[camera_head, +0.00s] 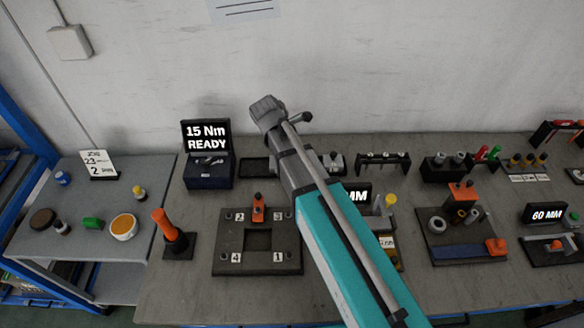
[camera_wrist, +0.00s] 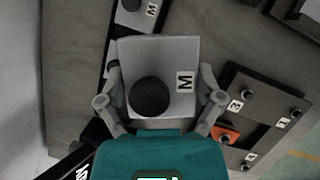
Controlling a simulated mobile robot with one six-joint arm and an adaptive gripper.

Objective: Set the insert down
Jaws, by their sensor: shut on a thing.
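The insert (camera_wrist: 145,58) is a pale grey block with a dark round feature on its face and an "M" label. It fills the middle of the wrist view. My gripper (camera_wrist: 160,80) is shut on it, one finger against each side. A dark tray strip shows beside and partly behind the insert; I cannot tell whether the insert touches it. In the head view my arm hides the gripper and the held insert. A dark, empty-looking tray (camera_head: 256,167) shows left of my arm on the bench.
A second grey block with "M" (camera_wrist: 132,14) stands nearby. The numbered plate (camera_head: 233,268) with an orange clamp (camera_head: 259,209) lies in front; it also shows in the wrist view (camera_wrist: 256,108). The "15 Nm READY" display (camera_head: 207,136) stands left. An orange-handled tool (camera_head: 165,227) stands near the bench's left edge.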

